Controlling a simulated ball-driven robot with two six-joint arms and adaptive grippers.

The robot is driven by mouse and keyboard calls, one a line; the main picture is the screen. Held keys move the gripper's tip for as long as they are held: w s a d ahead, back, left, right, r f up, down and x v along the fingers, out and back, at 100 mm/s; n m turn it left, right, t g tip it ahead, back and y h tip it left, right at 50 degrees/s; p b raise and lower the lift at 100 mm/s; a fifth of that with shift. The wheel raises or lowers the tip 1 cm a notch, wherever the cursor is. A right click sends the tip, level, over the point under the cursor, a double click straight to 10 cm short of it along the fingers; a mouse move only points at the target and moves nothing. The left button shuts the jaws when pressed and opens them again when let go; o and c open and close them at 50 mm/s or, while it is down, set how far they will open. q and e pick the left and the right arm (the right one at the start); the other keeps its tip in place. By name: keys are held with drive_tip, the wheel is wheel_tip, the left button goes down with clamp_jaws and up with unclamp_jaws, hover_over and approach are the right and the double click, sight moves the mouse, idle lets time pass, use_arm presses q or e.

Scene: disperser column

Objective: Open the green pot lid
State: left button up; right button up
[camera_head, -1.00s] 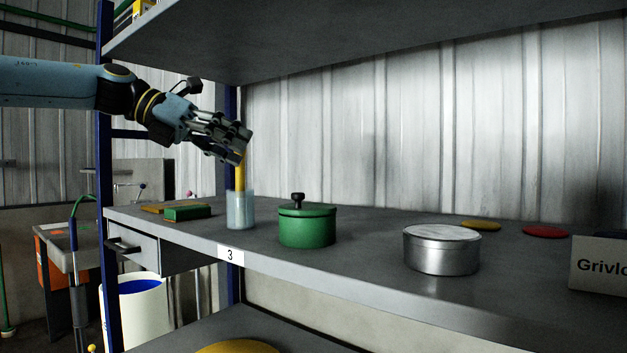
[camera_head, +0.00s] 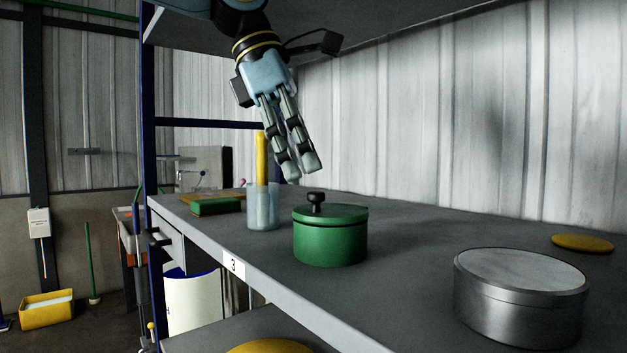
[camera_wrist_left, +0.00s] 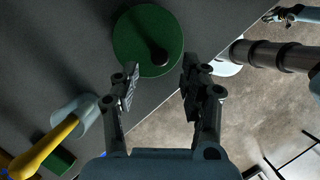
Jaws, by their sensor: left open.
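The green pot (camera_head: 330,243) stands on the grey shelf with its green lid (camera_head: 342,214) on. A black knob (camera_head: 316,199) sticks up from the lid. My left gripper (camera_head: 301,172) hangs fingers down, just above and slightly left of the knob, apart from it. In the left wrist view the open, empty fingers (camera_wrist_left: 158,88) point toward the lid (camera_wrist_left: 140,38), and the knob (camera_wrist_left: 158,54) shows beyond and between the fingertips.
A clear cup (camera_head: 262,212) with a yellow stick (camera_head: 262,160) stands left of the pot. A silver round tin (camera_head: 520,305) stands at the right front. A green block (camera_head: 216,207) lies at the left. The upper shelf (camera_head: 420,12) hangs over my left arm.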

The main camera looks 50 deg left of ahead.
use_arm(q)
drive_tip(key=shift+x, duration=1.8)
drive_tip(key=c, duration=0.5)
clamp_jaws()
use_arm(e)
drive_tip(key=shift+w+d+r, duration=0.1)
drive_tip(key=shift+w, duration=0.65)
